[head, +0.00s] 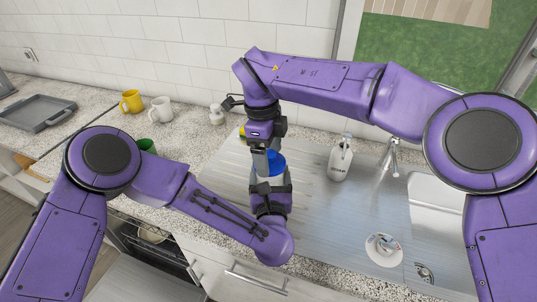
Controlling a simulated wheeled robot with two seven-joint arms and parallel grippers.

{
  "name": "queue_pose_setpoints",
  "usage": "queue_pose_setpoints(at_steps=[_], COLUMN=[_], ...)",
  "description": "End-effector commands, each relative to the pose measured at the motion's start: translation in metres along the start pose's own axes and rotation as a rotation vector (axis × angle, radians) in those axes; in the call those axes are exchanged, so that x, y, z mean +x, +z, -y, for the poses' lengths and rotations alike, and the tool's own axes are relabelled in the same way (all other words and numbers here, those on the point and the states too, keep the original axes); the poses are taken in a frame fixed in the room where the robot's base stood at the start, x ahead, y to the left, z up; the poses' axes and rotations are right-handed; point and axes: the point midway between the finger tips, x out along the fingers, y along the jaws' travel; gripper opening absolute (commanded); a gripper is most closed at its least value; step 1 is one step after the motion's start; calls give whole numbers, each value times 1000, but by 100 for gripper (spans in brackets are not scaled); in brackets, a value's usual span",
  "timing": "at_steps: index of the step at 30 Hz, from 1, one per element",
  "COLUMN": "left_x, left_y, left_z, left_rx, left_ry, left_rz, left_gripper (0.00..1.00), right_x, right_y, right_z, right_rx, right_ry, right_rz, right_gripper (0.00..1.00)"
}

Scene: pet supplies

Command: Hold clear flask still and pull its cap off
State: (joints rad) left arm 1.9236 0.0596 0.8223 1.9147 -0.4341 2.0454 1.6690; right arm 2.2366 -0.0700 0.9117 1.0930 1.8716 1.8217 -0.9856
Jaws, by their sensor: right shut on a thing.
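The clear flask (270,180) stands upright over the steel counter, mostly hidden by my grippers; only a pale strip of its body shows. Its blue cap (276,164) is at the top, partly covered by my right gripper. My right gripper (267,161) comes down from above and is shut on the cap. My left gripper (270,189) points up from below, with its dark fingers around the flask's lower part. How firmly they close on it is hidden. I see no clear gap between cap and flask.
A white soap bottle (341,160) stands right of the flask, before the tap (391,154) and sink (437,205). Yellow (131,101) and white (161,110) mugs stand at the back left, near a grey tray (38,112).

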Motion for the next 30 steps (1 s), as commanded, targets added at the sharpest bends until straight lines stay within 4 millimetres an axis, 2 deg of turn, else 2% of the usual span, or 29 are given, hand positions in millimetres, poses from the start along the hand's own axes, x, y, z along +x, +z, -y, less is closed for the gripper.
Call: queue_pose_setpoints(at_steps=[1, 6, 13, 14, 15, 16, 24, 26, 30], left_x=[-2, -2, -2, -2, -2, -2, -5, -13, -45], left_y=[-6, -7, -7, -7, -6, -6, -4, -5, -8], left_z=[-1, -1, -1, -1, -1, -1, 0, 1, 1], left_rx=[7, 7, 7, 7, 6, 6, 2, 3, 3], left_ry=[0, 0, 0, 0, 0, 0, -1, -4, -6], left_rz=[-13, -13, -13, -13, -13, -12, -4, -5, -4], left_gripper=[23, 23, 23, 81, 94, 100, 100, 100, 100], right_x=[-8, -31, -34, -34, -34, -34, -32, -28, -12], right_y=[0, -3, -4, -4, -4, -4, -4, -3, -2], right_z=[0, 0, 0, 0, 0, 0, 0, 0, 0], right_rx=[2, 1, 1, 1, 1, 1, 1, 1, 1], right_ry=[-2, -2, -1, -1, -1, -1, -1, 0, 0], right_rz=[2, 2, 1, 1, 1, 1, 1, 1, 1], right_gripper=[46, 46, 46, 46, 46, 46, 46, 46, 46])
